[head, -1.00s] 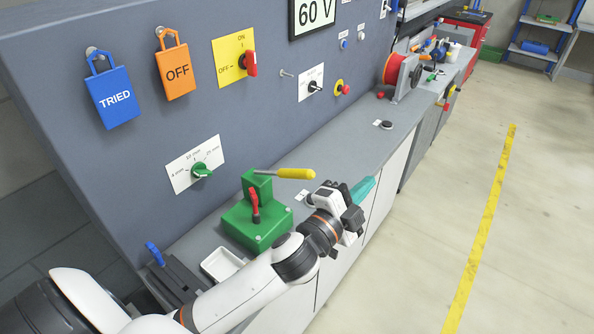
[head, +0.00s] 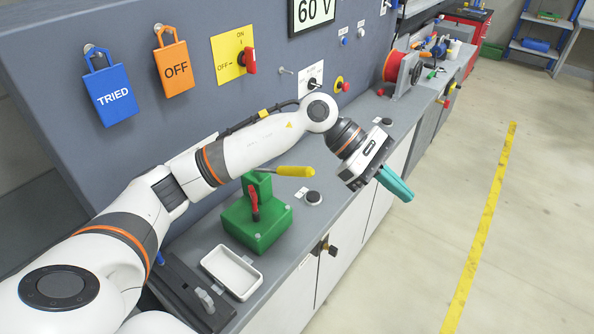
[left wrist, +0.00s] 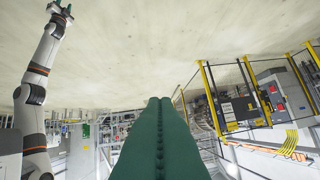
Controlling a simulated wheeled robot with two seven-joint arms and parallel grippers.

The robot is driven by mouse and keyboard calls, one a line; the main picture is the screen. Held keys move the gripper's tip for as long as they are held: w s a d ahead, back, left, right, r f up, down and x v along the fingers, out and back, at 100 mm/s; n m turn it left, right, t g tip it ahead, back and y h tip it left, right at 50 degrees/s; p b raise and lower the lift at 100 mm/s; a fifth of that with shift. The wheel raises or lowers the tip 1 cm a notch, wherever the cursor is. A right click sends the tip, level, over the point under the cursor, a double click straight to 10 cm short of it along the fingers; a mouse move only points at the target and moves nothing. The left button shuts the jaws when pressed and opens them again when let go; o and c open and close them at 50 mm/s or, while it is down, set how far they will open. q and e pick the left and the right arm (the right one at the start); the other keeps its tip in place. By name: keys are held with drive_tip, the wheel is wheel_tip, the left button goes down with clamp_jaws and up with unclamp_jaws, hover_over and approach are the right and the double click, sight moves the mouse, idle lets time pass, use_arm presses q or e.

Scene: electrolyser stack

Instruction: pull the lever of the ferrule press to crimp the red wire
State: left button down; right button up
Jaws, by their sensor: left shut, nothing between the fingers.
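The ferrule press (head: 256,222) is a green block with an upright post on the grey bench. Its lever (head: 293,171) has a yellow grip and points right, roughly level. A red piece (head: 253,203) stands at the press's front; I cannot tell if it is the red wire. My left gripper (head: 396,184) has teal fingers, shut and empty, in the air right of the lever and apart from it. Its closed fingers (left wrist: 158,140) fill the middle of the left wrist view. My right gripper (left wrist: 62,11) shows small at that view's top left; its jaw state is unclear.
A white tray (head: 232,271) sits in front of the press. A red spool (head: 395,66) stands farther along the bench. The panel with switches rises on the left; open floor lies right.

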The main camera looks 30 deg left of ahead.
use_arm(q)
drive_tip(key=w+a+m+y, duration=0.2)
drive_tip(key=a+y, duration=0.5)
drive_tip(key=a, duration=0.6)
drive_tip(key=y, duration=0.4)
approach(293, 167)
drive_tip(key=shift+w+d+f+g, duration=0.1)
drive_tip(key=shift+w+f+g, duration=0.05)
drive_tip(key=shift+w+g, duration=0.25)
drive_tip(key=shift+s+d+f+b, duration=0.1)
drive_tip(key=shift+d+f+b, duration=0.1)
drive_tip(key=shift+f+b, duration=1.3)
drive_tip(key=shift+s+d+f+b, duration=0.15)
drive_tip(key=shift+f+b, duration=0.85)
drive_tip(key=shift+f, duration=1)
drive_tip(key=shift+w+f, duration=0.1)
wheel_tip(293, 167, down, 4)
drive_tip(key=b, duration=0.3)
drive_tip(key=shift+f, duration=0.2)
drive_tip(key=shift+r, duration=0.1)
